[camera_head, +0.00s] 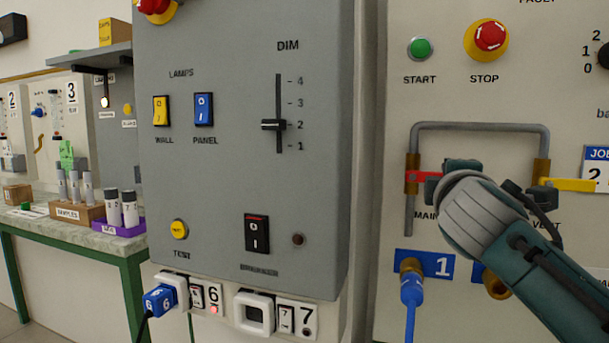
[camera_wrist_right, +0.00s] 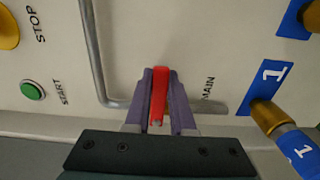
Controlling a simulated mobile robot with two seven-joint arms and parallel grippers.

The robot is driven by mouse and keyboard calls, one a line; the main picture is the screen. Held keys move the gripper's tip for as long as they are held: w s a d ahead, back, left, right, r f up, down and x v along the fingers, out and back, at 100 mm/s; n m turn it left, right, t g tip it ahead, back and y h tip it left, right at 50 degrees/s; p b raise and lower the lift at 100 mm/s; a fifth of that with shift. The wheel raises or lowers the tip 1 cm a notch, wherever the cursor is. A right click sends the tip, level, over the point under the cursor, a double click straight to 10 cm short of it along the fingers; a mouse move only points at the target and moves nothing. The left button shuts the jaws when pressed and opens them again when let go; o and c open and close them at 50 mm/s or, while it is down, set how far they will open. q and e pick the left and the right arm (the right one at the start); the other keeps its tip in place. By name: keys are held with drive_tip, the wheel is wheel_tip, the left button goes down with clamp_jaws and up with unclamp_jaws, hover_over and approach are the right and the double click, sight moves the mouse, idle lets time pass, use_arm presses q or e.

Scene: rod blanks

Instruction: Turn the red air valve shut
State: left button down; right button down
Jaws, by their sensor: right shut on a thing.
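The red air valve handle (camera_head: 418,176) sits on a brass fitting (camera_head: 411,163) on the left vertical leg of the grey pipe, above the label MAIN. The handle points sideways to the right, across that leg. My right gripper (camera_head: 445,182) reaches in from the lower right and covers the handle's right end. In the right wrist view the red handle (camera_wrist_right: 158,92) lies between the two purple fingers of my right gripper (camera_wrist_right: 158,108), which are shut on it. The brass fitting is hidden there. My left gripper is not in view.
A yellow handle (camera_head: 575,184) is on the pipe's right leg. A blue hose (camera_head: 411,292) hangs from port 1 below the red valve. The green START button (camera_head: 421,47) and red STOP button (camera_head: 490,36) are above. A grey switch panel (camera_head: 225,215) stands left.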

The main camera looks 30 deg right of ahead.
drive_tip(key=c, duration=0.8)
unclamp_jaws()
drive_tip(key=shift+o, duration=0.2)
drive_tip(key=v, duration=1)
drive_tip(key=shift+d, duration=0.1)
